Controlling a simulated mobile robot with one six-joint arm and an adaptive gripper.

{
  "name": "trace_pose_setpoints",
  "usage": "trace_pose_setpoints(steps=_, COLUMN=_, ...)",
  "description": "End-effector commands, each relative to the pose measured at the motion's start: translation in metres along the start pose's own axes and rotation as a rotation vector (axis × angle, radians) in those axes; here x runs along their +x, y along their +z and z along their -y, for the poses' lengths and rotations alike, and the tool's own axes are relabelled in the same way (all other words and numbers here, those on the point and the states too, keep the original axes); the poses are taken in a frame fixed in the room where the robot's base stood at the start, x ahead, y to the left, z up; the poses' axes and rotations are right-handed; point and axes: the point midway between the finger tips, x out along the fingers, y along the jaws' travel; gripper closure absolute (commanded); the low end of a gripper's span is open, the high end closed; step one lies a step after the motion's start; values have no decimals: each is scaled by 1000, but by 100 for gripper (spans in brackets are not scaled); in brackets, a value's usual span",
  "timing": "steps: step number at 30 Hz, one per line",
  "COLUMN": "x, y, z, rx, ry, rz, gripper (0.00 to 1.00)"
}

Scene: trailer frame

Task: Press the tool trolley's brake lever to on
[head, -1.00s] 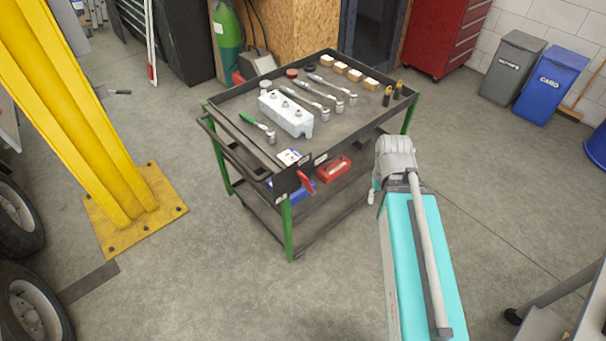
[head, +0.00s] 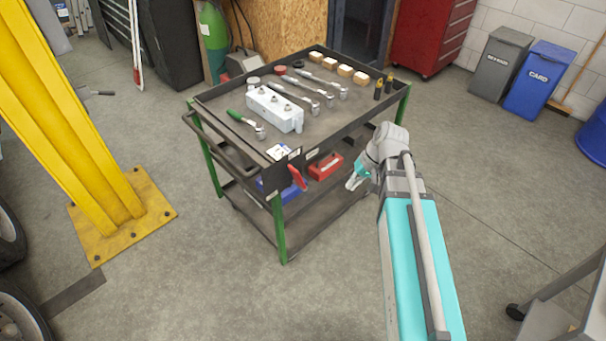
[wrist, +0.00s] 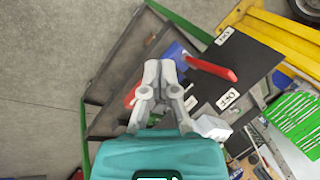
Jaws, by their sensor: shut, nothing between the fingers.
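The tool trolley (head: 330,139) has a black top tray and green legs. Its red brake lever (head: 298,177) is on a black plate (head: 275,180) at the near corner and slants down to the right.
A red box (head: 325,166) and a blue box (head: 291,191) sit below the top tray. Sockets, ratchets and a white block (head: 274,109) lie on top. A yellow post (head: 75,120) stands at left. The floor in front is clear.

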Motion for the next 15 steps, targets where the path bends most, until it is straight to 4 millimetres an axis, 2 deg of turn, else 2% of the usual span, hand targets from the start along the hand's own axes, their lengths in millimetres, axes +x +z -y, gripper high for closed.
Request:
trace_pose_setpoints(steps=1, x=12, y=-11, z=-2, rx=-4, ry=-43, rz=-2, gripper=100)
trace_pose_setpoints(steps=3, x=18, y=-20, z=0, rx=-12, ry=-106, rz=-6, gripper=100)
trace_pose_setpoints(steps=15, x=36, y=-74, z=12, rx=-71, ry=-463, rz=-48, gripper=100)
